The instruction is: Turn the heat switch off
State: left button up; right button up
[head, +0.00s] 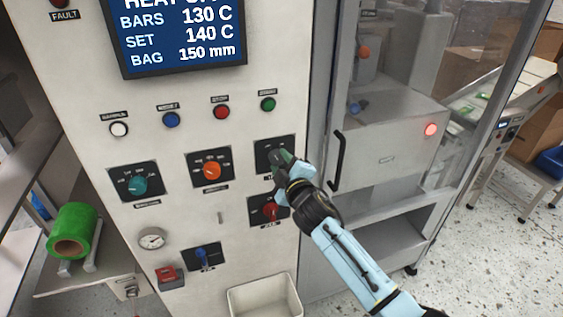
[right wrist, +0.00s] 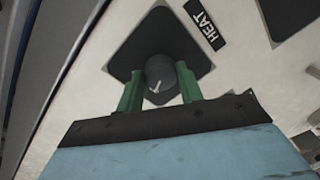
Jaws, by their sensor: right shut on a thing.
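The heat switch is a dark round knob (right wrist: 160,72) on a black square plate (right wrist: 183,40), with a label reading HEAT (right wrist: 205,22) beside it in the right wrist view. My right gripper (right wrist: 160,88) has its two green fingers on either side of the knob, shut on it. In the head view my right gripper (head: 281,160) covers most of the heat switch at the upper right black plate (head: 265,148) of the panel. A small pale pointer shows on the knob. My left gripper is not in view.
The panel screen (head: 175,36) reads BARS 130 C, SET 140 C, BAG 150 mm. A red switch (head: 270,209) sits just below, an orange knob (head: 212,171) to the left. A door handle (head: 338,160) stands right of the panel. An empty bin (head: 265,298) is below.

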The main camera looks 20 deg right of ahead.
jog(key=shift+n, duration=0.6)
jog(key=o, duration=1)
jog(key=s, duration=1.3)
jog(key=shift+s+d+r+b, duration=0.15)
jog(key=shift+d+r+b, duration=0.15)
jog(key=shift+d+b, duration=0.1)
